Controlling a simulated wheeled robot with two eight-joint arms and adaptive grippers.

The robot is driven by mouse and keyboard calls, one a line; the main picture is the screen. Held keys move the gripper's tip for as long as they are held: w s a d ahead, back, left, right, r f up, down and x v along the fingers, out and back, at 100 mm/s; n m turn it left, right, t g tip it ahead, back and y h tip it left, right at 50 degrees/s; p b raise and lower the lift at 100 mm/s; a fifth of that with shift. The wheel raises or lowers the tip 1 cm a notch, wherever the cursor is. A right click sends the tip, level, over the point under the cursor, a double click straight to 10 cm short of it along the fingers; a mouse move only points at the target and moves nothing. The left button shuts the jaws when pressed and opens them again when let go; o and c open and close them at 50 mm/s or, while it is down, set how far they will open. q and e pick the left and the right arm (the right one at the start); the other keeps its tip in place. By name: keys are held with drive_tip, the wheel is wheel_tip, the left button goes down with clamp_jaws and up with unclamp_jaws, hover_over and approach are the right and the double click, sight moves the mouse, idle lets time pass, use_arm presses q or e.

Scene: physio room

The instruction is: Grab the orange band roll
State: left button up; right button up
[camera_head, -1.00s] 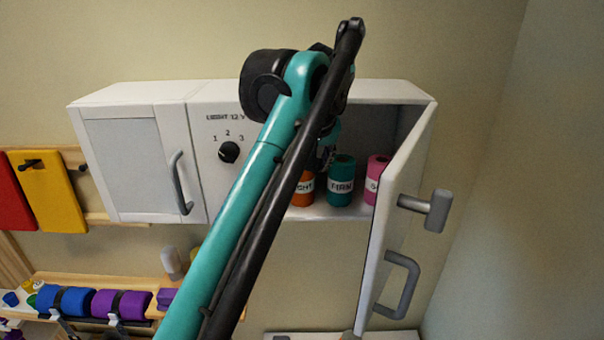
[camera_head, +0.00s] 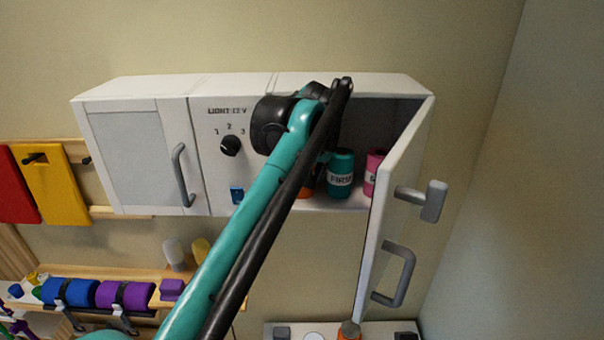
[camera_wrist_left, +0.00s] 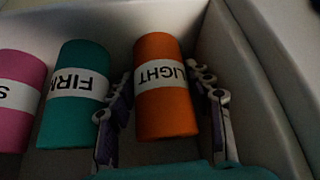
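The orange band roll (camera_head: 305,192), labelled LIGHT, stands in the open right compartment of the white wall cabinet (camera_head: 352,84). In the head view my left arm covers most of it. In the left wrist view the orange roll (camera_wrist_left: 163,112) is between the two fingers of my left gripper (camera_wrist_left: 163,118). The fingers are apart, one on each side. A narrow gap shows on the left finger's side; I cannot tell whether the right finger touches. The left gripper is hidden behind its arm in the head view. My right gripper is in neither view.
A teal FIRM roll (camera_head: 340,172) stands close beside the orange one, then a pink roll (camera_head: 374,172). The open cabinet door (camera_head: 400,200) juts out at the right. The cabinet side wall (camera_wrist_left: 262,85) is close to one finger.

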use_arm(q)
drive_tip(key=c, duration=0.4)
drive_tip(key=shift+r, duration=0.1)
